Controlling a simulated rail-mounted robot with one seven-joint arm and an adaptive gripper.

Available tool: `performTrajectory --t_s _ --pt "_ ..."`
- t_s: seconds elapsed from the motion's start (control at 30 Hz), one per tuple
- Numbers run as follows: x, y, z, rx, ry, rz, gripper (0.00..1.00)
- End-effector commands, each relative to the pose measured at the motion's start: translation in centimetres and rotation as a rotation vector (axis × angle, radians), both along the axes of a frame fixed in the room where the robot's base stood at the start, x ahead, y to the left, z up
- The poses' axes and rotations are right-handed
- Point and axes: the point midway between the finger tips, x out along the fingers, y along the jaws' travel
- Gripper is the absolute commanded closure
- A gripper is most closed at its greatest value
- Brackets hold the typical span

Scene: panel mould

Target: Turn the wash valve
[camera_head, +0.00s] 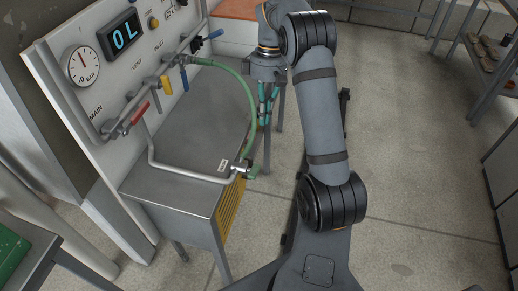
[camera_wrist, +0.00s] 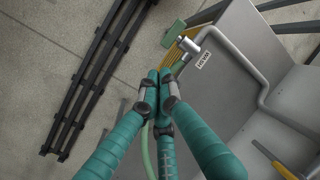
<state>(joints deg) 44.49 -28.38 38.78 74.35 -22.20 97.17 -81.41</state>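The wash valve (camera_head: 240,166) sits at the end of a grey pipe, at the right front corner of a steel cabinet top. A small white label is beside it. In the wrist view the valve (camera_wrist: 188,45) is near the top centre, with a green block next to it (camera_wrist: 173,33). My gripper (camera_head: 264,121) hangs above and behind the valve, apart from it. In the wrist view its teal fingers (camera_wrist: 159,74) come together at the tips, with nothing visible between them. A green hose runs behind the fingers; its contact with them is unclear.
The panel (camera_head: 98,75) carries a gauge, a display and red (camera_head: 140,112), yellow (camera_head: 166,85) and blue handles. The green hose (camera_head: 235,77) arches from the panel over the steel cabinet (camera_head: 180,140). A black rail (camera_wrist: 98,75) lies on the floor. Open floor is at right.

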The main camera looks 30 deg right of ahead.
Motion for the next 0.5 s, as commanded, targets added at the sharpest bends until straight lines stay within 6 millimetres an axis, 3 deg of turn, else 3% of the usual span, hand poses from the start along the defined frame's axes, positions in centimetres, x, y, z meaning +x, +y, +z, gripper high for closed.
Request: performTrajectory --t_s 0.27,0.5 --pt "-0.7 0.7 -0.3 0.067 -0.019 0.195 1.00" --pt "-1.5 1.5 -3.7 0.068 -0.017 0.198 1.00"
